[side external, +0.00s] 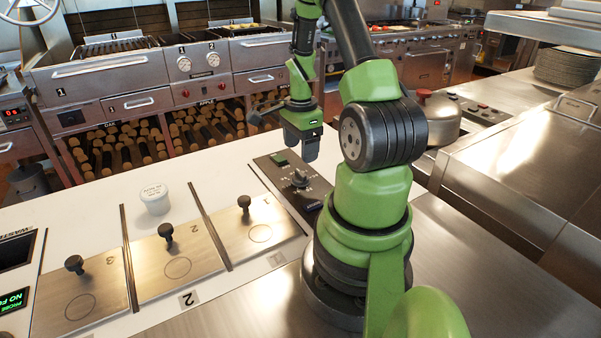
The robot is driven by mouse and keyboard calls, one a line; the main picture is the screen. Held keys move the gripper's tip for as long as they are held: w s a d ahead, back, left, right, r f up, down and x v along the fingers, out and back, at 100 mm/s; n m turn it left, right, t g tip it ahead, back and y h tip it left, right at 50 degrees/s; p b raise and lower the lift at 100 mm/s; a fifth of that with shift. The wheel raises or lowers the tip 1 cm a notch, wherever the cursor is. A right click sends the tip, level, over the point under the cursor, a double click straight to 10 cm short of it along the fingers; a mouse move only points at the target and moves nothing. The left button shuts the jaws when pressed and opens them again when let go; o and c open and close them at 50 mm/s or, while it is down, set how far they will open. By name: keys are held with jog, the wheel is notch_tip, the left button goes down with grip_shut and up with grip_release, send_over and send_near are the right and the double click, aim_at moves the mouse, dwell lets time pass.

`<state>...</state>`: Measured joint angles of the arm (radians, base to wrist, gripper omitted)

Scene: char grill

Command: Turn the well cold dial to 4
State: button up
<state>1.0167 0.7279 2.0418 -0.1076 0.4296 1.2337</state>
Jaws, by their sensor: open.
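The dial (300,179) is a dark knob with light markings around it. It is set in a dark control panel (268,163) on the white counter, to the left of my base. The dial's number setting is too small to read, and I cannot tell for sure that it is the well cold dial. My gripper (301,152) points down above the panel's far end, apart from the dial. It is open and empty, though the gap between its fingers is hard to see from this side.
Three steel lids with black knobs, such as the nearest to the panel (253,230), lie left of the panel. A white tub (155,198) stands behind them. A grill (110,75) with log storage is at the back. A lidded pot (438,118) stands at right.

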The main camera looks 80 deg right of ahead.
aim_at(300, 172)
notch_tip(300, 172, down, 8)
jog(key=shift+r, duration=0.25)
jog(key=shift+c, duration=0.2)
jog(key=c, duration=0.9)
